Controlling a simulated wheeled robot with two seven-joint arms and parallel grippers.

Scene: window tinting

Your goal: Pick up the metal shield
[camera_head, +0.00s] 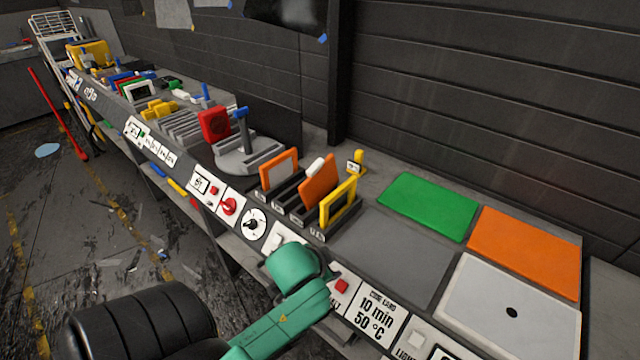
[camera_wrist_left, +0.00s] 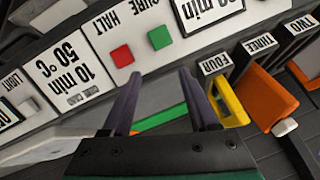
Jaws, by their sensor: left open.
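I cannot surely tell which thing is the metal shield. A flat grey panel (camera_head: 392,252) lies on the bench, and a pale panel with a black dot (camera_head: 512,300) lies to its right. A dark slotted rack (camera_head: 310,222) holds an orange-framed piece (camera_head: 280,172), an orange plate (camera_head: 318,190) and a yellow frame (camera_head: 338,203) upright. My left gripper (camera_wrist_left: 162,100) is open, with nothing seen between its fingers, above the bench's labelled front edge. In the head view, my green left wrist hides the fingers. My right gripper is not in view.
Green (camera_head: 428,205) and orange (camera_head: 525,245) panels lie behind the grey and pale ones. Red (camera_wrist_left: 121,56) and green (camera_wrist_left: 160,37) buttons sit close to my left fingers. A grey stand (camera_head: 245,155) is left of the rack. A dark wall bounds the back.

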